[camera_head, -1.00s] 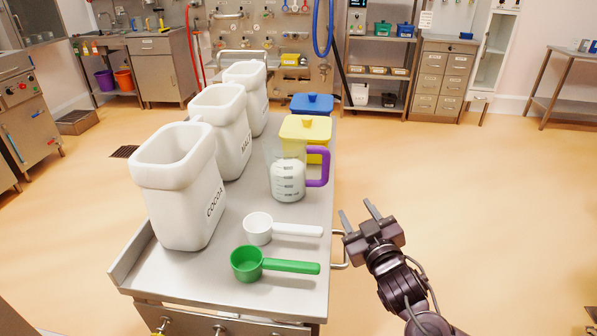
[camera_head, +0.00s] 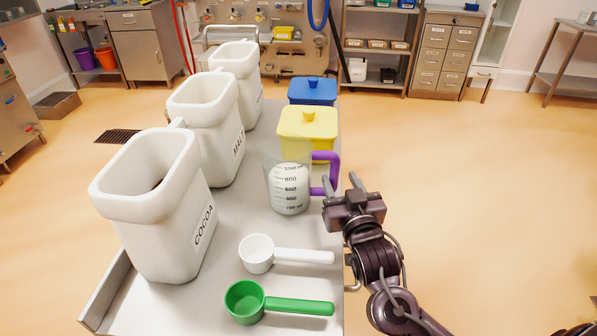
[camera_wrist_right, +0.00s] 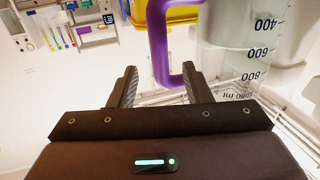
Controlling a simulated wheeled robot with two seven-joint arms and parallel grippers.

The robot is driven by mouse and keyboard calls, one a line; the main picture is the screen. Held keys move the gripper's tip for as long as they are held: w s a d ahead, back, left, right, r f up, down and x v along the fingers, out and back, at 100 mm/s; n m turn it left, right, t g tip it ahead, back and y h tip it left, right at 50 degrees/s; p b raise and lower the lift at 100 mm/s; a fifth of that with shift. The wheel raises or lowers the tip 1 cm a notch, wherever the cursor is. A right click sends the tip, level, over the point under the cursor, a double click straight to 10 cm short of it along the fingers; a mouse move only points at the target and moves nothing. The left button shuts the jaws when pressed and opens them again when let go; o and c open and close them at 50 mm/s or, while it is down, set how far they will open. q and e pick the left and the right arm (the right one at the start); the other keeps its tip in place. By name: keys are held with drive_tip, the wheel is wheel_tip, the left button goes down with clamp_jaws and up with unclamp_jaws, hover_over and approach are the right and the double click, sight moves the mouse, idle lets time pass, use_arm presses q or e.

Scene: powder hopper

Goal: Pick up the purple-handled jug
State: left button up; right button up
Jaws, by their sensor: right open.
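The purple-handled jug (camera_head: 288,186) stands upright on the steel trolley top, clear with black volume marks and white contents. Its purple handle (camera_head: 331,172) faces right. My right gripper (camera_head: 341,184) is open, its fingertips close by the lower part of the handle. In the right wrist view the open fingers (camera_wrist_right: 160,88) point toward the purple handle (camera_wrist_right: 161,45), which lies ahead and between them. The jug body (camera_wrist_right: 245,45) is to the right there. I cannot tell whether the fingers touch the handle. My left gripper is not in view.
White bins marked COCOA (camera_head: 150,205) and MALT (camera_head: 208,130), with a third behind, line the trolley's left. A yellow lidded box (camera_head: 307,125) and a blue one (camera_head: 312,90) stand behind the jug. A white scoop (camera_head: 258,254) and green scoop (camera_head: 245,301) lie in front.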

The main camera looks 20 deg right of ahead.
sight(336, 168)
drive_tip(key=shift+w+d+r, duration=0.15)
drive_tip(key=shift+w+r, duration=0.05)
drive_tip(key=shift+w, duration=0.7)
drive_tip(key=w, duration=0.1)
drive_tip(key=w+p, duration=0.1)
drive_tip(key=w, duration=0.2)
drive_tip(key=shift+w+d+r+p, duration=0.2)
drive_tip(key=shift+d+r+p, duration=0.1)
drive_tip(key=shift+d+r, duration=0.1)
drive_tip(key=shift+w+f, duration=0.1)
drive_tip(key=shift+w, duration=0.3)
drive_tip(key=c, duration=0.9)
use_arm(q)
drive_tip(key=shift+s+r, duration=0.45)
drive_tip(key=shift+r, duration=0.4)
use_arm(e)
clamp_jaws()
